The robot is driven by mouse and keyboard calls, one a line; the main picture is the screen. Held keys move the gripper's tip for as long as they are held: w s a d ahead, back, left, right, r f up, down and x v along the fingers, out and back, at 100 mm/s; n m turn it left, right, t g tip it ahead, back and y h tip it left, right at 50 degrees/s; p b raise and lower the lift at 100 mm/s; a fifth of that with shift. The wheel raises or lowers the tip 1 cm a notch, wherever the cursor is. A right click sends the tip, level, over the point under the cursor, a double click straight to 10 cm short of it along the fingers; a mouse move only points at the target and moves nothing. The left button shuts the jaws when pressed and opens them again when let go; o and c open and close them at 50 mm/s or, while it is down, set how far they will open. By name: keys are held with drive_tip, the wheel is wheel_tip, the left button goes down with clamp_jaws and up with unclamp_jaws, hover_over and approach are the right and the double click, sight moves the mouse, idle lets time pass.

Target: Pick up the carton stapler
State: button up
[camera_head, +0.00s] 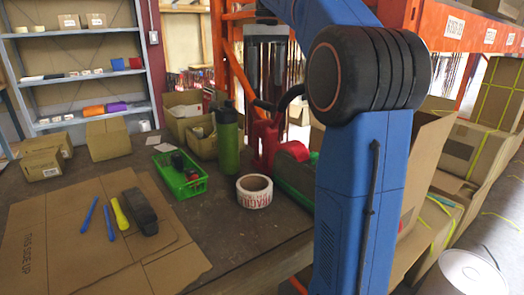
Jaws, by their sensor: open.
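A red tool with a black handle (264,147), which looks like the carton stapler, stands on the dark table, right of a green bottle. A gap in height between the fingers and the tool is hard to judge from this view.
A green bottle (228,141) stands close left of the red tool. A tape roll (254,190) lies in front, and a green basket (186,187) is further left. Flat cardboard (62,240) bears blue and yellow tools and a black block (139,212). Open boxes stand behind.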

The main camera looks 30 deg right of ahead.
sight(266, 120)
wheel_tip(266, 120, down, 16)
drive_tip(key=shift+w+r, duration=0.1)
idle(0.6)
drive_tip(key=shift+c, duration=0.2)
clamp_jaws()
